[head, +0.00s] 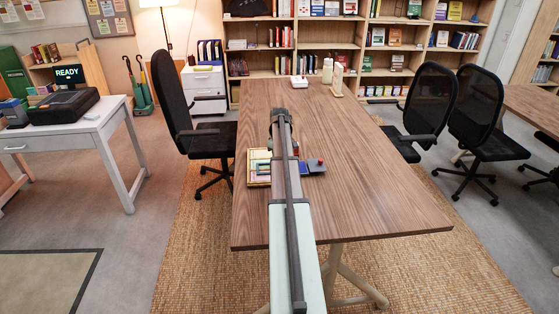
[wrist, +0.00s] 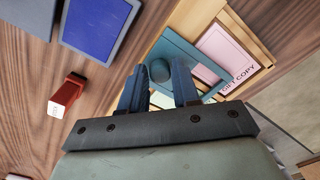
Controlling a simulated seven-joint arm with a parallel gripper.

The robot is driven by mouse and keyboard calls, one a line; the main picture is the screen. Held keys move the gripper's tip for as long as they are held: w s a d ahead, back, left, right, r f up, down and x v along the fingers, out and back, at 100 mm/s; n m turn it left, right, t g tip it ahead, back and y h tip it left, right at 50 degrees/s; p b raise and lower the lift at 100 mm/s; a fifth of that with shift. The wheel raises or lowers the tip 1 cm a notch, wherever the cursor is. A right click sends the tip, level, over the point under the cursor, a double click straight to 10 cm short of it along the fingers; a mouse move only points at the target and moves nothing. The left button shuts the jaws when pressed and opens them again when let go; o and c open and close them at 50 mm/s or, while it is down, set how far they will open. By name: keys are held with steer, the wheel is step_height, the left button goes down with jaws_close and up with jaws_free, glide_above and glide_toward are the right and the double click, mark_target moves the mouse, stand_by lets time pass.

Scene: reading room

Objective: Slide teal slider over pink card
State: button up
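In the wrist view, the teal slider (wrist: 180,50) is a flat frame with a round knob (wrist: 160,70) on it. It lies in a light wooden tray (wrist: 247,25), left of the pink card (wrist: 222,52), which reads "GIFT COPY" and is mostly uncovered. My gripper (wrist: 160,88) has its two blue-grey fingers apart, with the knob between or just beyond their tips; I cannot tell whether they touch it. In the head view, the tray (head: 256,177) shows left of my arm, which hides much of it and the gripper.
On the wooden table (head: 370,180), a blue-screened device (wrist: 92,27) and a red stamp-like block (wrist: 66,94) lie left of the tray in the wrist view. A white device (head: 299,81) and pale bottles (head: 337,80) stand at the far end. The table's right side is clear.

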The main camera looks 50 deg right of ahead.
jaws_close()
steer(key=s+a, duration=0.3)
steer(key=shift+s+a, duration=0.2)
stand_by(0.4)
steer(key=shift+o, duration=2.1)
jaws_free()
steer(key=shift+w+d, duration=0.1)
steer(key=shift+r, duration=0.1)
step_height(320, 180, up, 14)
steer(key=shift+f, duration=0.2)
